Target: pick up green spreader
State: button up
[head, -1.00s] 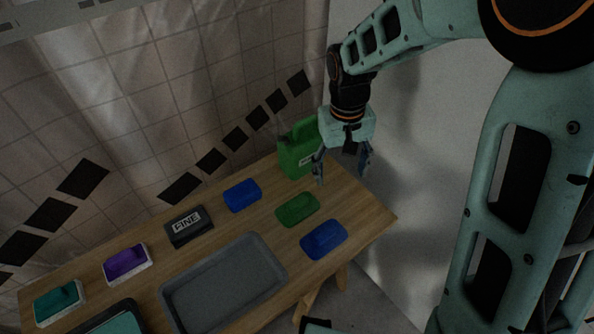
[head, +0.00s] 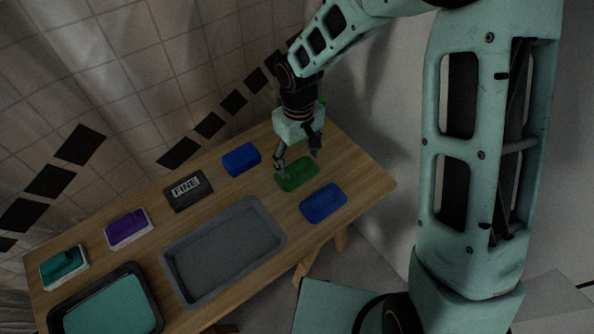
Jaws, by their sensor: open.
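The green spreader (head: 298,176) lies flat on the wooden table, between two blue blocks of similar shape. My gripper (head: 297,164) is open and points down over it, one finger at its left end and the other near its far right edge. I cannot tell whether the fingers touch it or how high they are above the table.
One blue block (head: 324,204) lies in front to the right, another blue block (head: 241,159) behind to the left. A grey tray (head: 224,250), a black FINE block (head: 188,190), a purple block (head: 129,228) and a teal one (head: 64,267) stand further left.

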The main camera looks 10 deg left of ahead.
aim_at(297, 166)
notch_tip(297, 166, down, 3)
jog(key=shift+a+f, duration=0.15)
jog(key=shift+f, duration=0.05)
jog(key=c, duration=1.3)
jog(key=shift+r, duration=0.15)
jog(key=shift+r, duration=0.3)
notch_tip(297, 166, up, 2)
jog(key=shift+r, duration=0.1)
jog(key=s+d+r+p, duration=0.2)
jog(key=s+d+r, duration=0.1)
jog(key=s+r, duration=0.7)
jog(key=s, duration=0.3)
jog(key=shift+s, duration=0.4)
